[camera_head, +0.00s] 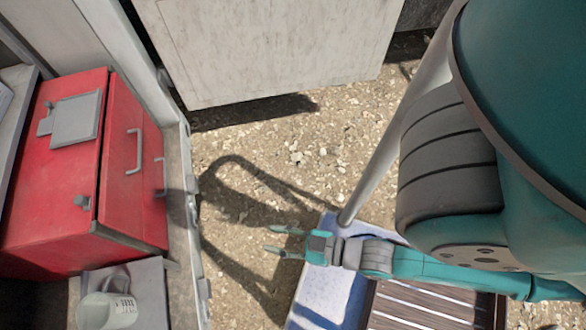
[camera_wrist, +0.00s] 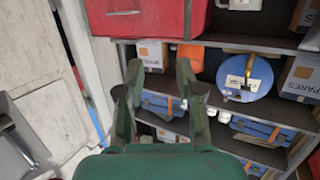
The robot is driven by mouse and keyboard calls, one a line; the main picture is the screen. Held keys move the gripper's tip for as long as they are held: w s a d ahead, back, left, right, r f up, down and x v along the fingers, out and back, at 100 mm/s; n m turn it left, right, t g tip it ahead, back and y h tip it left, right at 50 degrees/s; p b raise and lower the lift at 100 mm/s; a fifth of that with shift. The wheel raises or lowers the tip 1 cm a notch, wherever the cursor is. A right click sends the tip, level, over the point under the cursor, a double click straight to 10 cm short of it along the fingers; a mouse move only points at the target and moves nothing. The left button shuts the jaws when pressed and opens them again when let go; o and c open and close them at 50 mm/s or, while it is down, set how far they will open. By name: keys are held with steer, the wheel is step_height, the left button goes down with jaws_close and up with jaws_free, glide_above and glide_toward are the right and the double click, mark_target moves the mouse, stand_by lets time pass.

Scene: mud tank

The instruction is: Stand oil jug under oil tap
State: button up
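A pale grey jug (camera_head: 108,311) with a handle and a printed label stands on a grey surface at the lower left of the head view. A round blue drum end (camera_wrist: 245,80) with a white label and a yellowish fitting sits on a shelf at the right of the wrist view; I cannot tell if that fitting is the oil tap. My gripper (camera_head: 268,239) is open and empty above the gravel, right of the jug and apart from it. In the wrist view its two fingers (camera_wrist: 159,67) are spread, pointing toward the shelves.
A red cabinet (camera_head: 132,180) with handles stands behind the jug. Shelves (camera_wrist: 225,45) hold cardboard boxes (camera_wrist: 300,78), blue cases (camera_wrist: 165,104) and an orange item (camera_wrist: 189,57). A pale panel (camera_head: 270,45) stands at the back. Open gravel (camera_head: 300,150) lies between.

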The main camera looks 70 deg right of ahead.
steer(key=s+d+r+h, duration=0.1)
steer(key=s+r, duration=0.4)
steer(key=r, duration=0.1)
steer(key=shift+s+d+r+m+g+h, duration=0.3)
steer(key=shift+d+r+m, duration=0.05)
steer(key=shift+m, duration=0.05)
steer(key=shift+o, duration=0.4)
steer(key=shift+s+r, duration=0.2)
steer(key=shift+r, duration=0.1)
